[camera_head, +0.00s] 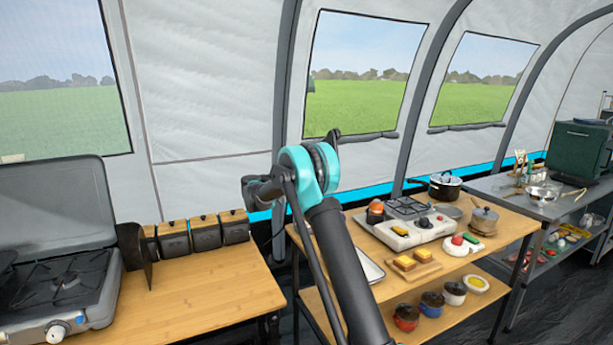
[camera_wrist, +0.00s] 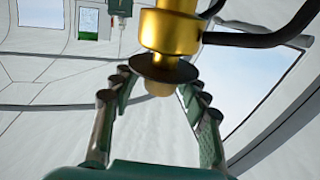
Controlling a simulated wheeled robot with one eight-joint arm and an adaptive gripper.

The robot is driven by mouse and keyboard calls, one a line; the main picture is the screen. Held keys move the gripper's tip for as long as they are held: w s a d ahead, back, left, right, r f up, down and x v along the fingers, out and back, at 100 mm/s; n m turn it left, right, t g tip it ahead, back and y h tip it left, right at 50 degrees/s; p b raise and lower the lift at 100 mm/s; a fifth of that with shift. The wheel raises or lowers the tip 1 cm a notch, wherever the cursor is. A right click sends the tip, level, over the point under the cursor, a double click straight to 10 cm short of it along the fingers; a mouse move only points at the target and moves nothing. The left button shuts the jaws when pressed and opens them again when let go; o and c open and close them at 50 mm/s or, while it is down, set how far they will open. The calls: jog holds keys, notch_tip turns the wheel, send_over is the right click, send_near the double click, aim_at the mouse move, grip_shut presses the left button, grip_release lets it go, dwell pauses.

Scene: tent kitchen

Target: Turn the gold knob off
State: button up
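In the wrist view a shiny gold fitting (camera_wrist: 170,32) hangs down at the top centre. A dark round disc (camera_wrist: 163,68) sits under it, with a small gold stub (camera_wrist: 160,88) below. I cannot tell which gold part is the knob. My gripper (camera_wrist: 157,82) is open, its two fingers apart on either side of the stub, with a gap visible on the left. Contact on the right is unclear. I cannot make out the gold fitting in the head view, where my raised arm covers the middle and the gripper's fingers cannot be made out.
Dark curved bars (camera_wrist: 262,38) run right from the gold fitting. In the head view a camping stove (camera_head: 62,285) stands on the left wooden table (camera_head: 205,295), with several dark canisters (camera_head: 205,233) behind. A white stove (camera_head: 408,228) and food stand on the right table.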

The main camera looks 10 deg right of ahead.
jog(key=shift+a, duration=0.1)
jog(key=v, duration=1.1)
jog(key=shift+s+a, duration=0.25)
jog(key=shift+a, duration=0.05)
